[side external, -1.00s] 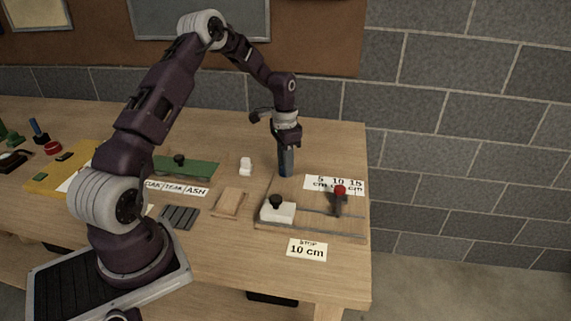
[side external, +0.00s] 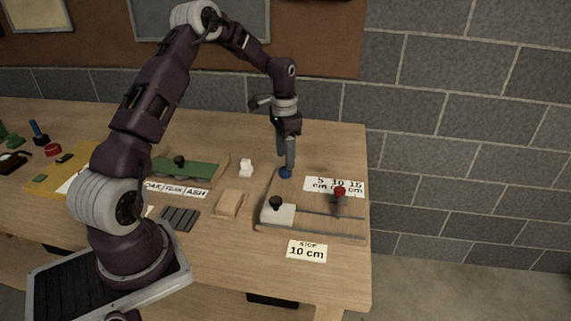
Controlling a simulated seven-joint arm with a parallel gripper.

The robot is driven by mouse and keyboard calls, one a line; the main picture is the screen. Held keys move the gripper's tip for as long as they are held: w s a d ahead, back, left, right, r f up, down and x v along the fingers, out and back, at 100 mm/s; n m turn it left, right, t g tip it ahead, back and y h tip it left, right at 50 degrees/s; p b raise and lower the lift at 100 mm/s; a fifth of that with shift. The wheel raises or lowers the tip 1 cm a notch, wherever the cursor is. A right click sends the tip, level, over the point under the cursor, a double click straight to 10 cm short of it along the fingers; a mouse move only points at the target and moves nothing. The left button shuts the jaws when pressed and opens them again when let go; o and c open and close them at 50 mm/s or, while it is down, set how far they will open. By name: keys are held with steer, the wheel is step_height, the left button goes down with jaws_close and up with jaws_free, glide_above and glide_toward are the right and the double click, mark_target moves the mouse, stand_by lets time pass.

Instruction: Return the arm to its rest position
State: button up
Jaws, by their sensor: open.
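My arm arches over the wooden workbench (side external: 225,245), with its end pointing down. My gripper (side external: 286,161) is above the back part of the bench, near the back left corner of a wooden fixture (side external: 312,235). It is open, though the gap between its fingers is hard to see from this side. A blue round piece (side external: 286,173) is just below the fingertips. I cannot tell whether the fingers still overlap it.
The fixture carries a white block with a black knob (side external: 277,208) and a red-topped clamp (side external: 339,193). A brick wall (side external: 460,130) stands behind.

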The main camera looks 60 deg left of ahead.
steer(key=shift+r, duration=1.7)
steer(key=s+d+r+t+y, duration=0.1)
steer(key=s+d+r, duration=0.3)
steer(key=d+r, duration=0.35)
steer(key=s+d+r+t+y, duration=0.1)
steer(key=s+d+r, duration=0.45)
steer(key=r, duration=0.35)
steer(key=s+d+t, duration=0.1)
steer(key=s+d, duration=0.2)
steer(key=s, duration=0.3)
steer(key=s+d+r+n+t+h, duration=0.1)
steer(key=s+d, duration=0.2)
steer(key=s, duration=0.3)
steer(key=s+d+r+n+t, duration=0.1)
steer(key=s+d, duration=0.2)
steer(key=s, duration=0.4)
steer(key=shift+d+t, duration=0.3)
steer(key=shift+d, duration=0.05)
steer(key=shift+w, duration=0.1)
steer(key=shift+c, duration=0.3)
